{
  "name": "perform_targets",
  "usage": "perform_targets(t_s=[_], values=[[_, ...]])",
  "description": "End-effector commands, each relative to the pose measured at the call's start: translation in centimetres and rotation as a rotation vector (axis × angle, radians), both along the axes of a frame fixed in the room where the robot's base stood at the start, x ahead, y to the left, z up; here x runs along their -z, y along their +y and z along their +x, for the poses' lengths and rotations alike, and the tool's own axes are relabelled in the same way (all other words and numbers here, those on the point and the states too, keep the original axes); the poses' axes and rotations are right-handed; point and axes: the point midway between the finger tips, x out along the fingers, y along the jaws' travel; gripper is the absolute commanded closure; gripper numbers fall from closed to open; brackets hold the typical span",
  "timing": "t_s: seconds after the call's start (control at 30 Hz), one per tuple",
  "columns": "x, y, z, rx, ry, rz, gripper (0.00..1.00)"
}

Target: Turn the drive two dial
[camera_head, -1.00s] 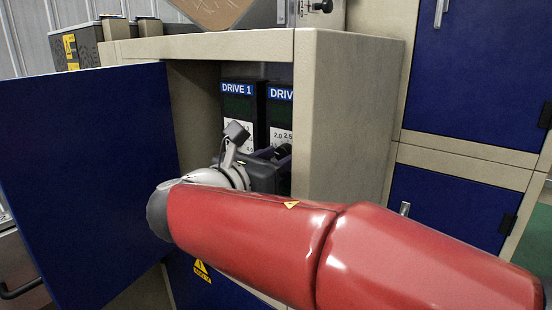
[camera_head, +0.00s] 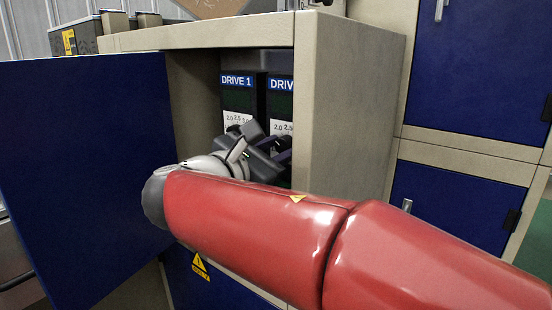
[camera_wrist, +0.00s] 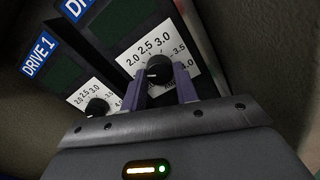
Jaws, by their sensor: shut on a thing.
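The drive two dial (camera_wrist: 158,68) is a black round knob on a white scale plate in the wrist view. The scale reads 2.0, 2.5, 3.0, 3.5 and 4.0. My gripper (camera_wrist: 160,78) has its two purple fingers on either side of the knob, shut on it. The knob's pointer is too small to read surely. In the head view, the drive two unit (camera_head: 281,100) stands inside the cabinet, partly cut off by the cabinet's side wall. My gripper (camera_head: 278,146) reaches its lower front, and the dial is hidden there.
The drive 1 unit (camera_head: 237,97) stands left of drive two. Its own black dial (camera_wrist: 96,107) is close to my left finger. The open blue door (camera_head: 85,150) is at the left. The cabinet's beige side wall (camera_head: 345,120) is close on the right.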

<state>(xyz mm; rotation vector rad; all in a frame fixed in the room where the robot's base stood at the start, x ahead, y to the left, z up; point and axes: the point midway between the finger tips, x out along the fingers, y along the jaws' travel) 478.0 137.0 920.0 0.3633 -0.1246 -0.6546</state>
Motion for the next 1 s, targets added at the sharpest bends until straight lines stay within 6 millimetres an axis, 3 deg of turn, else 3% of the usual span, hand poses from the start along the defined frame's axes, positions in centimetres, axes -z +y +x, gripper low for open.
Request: perform_targets(t_s=[1.0], values=[[0.21,0.06,0.08,0.001,-0.547,0.701,0.93]])
